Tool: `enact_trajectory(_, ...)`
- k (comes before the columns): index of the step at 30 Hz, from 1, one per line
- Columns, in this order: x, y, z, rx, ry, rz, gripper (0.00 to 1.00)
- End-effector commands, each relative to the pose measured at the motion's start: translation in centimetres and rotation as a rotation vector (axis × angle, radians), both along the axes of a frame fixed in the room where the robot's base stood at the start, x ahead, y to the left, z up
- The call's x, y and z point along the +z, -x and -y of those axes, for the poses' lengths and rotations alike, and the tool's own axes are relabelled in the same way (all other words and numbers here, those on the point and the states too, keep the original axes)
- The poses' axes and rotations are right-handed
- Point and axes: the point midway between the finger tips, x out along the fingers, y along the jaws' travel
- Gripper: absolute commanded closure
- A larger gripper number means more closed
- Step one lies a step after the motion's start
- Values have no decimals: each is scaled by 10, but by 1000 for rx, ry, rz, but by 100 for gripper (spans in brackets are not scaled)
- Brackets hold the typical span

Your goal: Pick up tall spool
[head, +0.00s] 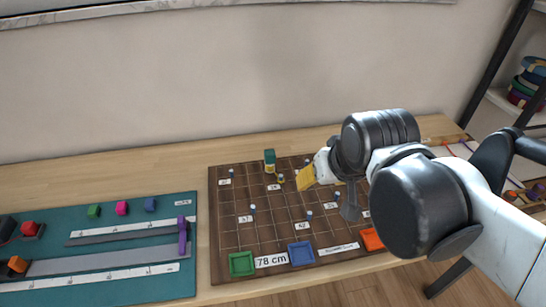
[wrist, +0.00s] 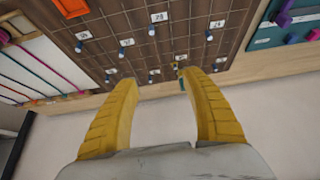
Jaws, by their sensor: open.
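The tall spool (head: 269,161), green with a yellowish band, stands upright near the back edge of the brown board (head: 236,208). A small short spool (head: 281,178) stands just in front of it, to the right. My gripper (head: 305,178) has yellow fingers and is right of both spools, above the board. In the wrist view my gripper (wrist: 178,82) is open with nothing held between its fingers. The small spool (wrist: 175,66) shows beyond the fingertips there. A dark piece that may be the tall spool (wrist: 182,84) is partly hidden by a fingertip.
Blue-topped pegs (head: 252,209) and white number labels dot the board. Green (head: 242,263), blue (head: 301,253) and orange (head: 371,239) trays line its front. A teal mat (head: 60,236) with coloured cubes lies left. The wall (head: 200,90) is behind the table. My arm hides the board's right side.

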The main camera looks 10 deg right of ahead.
Motion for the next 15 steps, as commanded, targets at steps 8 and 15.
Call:
enact_trajectory(8, 28, -103, -20, 4, -6, -159, 44)
enact_trajectory(15, -3, -186, -42, 3, -3, -295, 44)
